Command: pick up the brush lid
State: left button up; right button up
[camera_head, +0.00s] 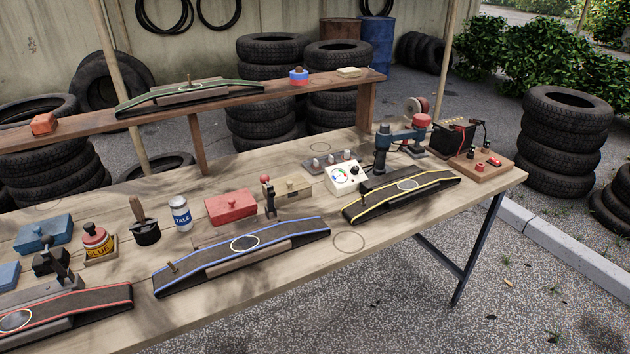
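On the wooden workbench at the left stands a glue can (98,245) with a yellow label reading GLUE. A red lid with a dark knob (90,229), which looks like the brush lid, sits on top of the can. The can stands on a small wooden base. To its right is a black pot (146,234) with a wooden-handled brush (138,208) standing in it. No brush shows under the red lid. Neither of my grippers is in view.
A dark clamp-like tool (55,262) and blue boxes (43,232) crowd the can's left. A TALC can (180,213) and red box (231,206) stand to the right. Red-edged (60,315) and blue-edged (240,250) strips lie in front. A raised shelf (220,101) runs behind.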

aim_at(93, 235)
jog(key=u, duration=1.4)
